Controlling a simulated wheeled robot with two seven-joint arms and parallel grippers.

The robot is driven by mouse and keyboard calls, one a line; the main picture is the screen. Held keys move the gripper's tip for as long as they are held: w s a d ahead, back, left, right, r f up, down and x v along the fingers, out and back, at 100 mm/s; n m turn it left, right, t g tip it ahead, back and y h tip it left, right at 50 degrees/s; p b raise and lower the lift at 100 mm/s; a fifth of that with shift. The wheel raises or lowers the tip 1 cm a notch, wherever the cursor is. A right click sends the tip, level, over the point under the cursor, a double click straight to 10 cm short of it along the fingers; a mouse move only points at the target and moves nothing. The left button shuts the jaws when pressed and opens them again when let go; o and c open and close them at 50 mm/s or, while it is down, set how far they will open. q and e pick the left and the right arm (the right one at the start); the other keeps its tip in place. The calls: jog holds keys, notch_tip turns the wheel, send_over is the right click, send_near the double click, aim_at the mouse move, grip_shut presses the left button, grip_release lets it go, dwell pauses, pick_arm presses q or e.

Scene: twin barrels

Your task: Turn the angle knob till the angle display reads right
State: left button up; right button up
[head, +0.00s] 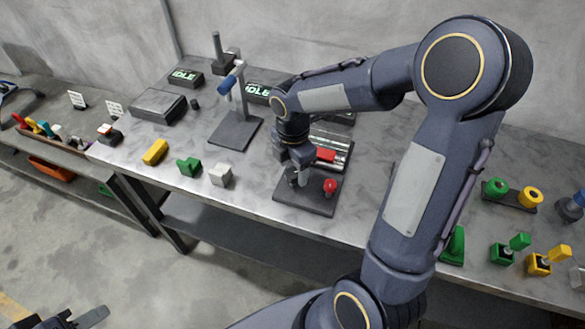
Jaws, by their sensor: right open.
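Two dark display boxes stand at the back of the metal bench, a left display (185,76) and a right display (257,90); both show green text that looks like IDLE. I cannot tell which is the angle display. A small black knob (195,104) stands beside a grey box, and a red ball-shaped knob (330,187) stands on a dark plate; neither is clearly marked as the angle knob. My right gripper (298,181) points down over that plate, open, left of the red knob. My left gripper (78,319) is partly cut off at the bottom left, away from the bench.
A stand with a blue-ended tube (232,77) rises behind the plate. Yellow (155,152), green (188,167) and white (220,175) blocks lie near the front edge. Green and yellow fixtures (515,195) stand at right. My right arm hides part of the bench.

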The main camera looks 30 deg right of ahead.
jog(key=shift+f, duration=0.55)
jog(key=shift+c, duration=0.2)
jog(key=c, duration=0.9)
jog(key=shift+c, duration=0.2)
jog(key=shift+m, duration=0.4)
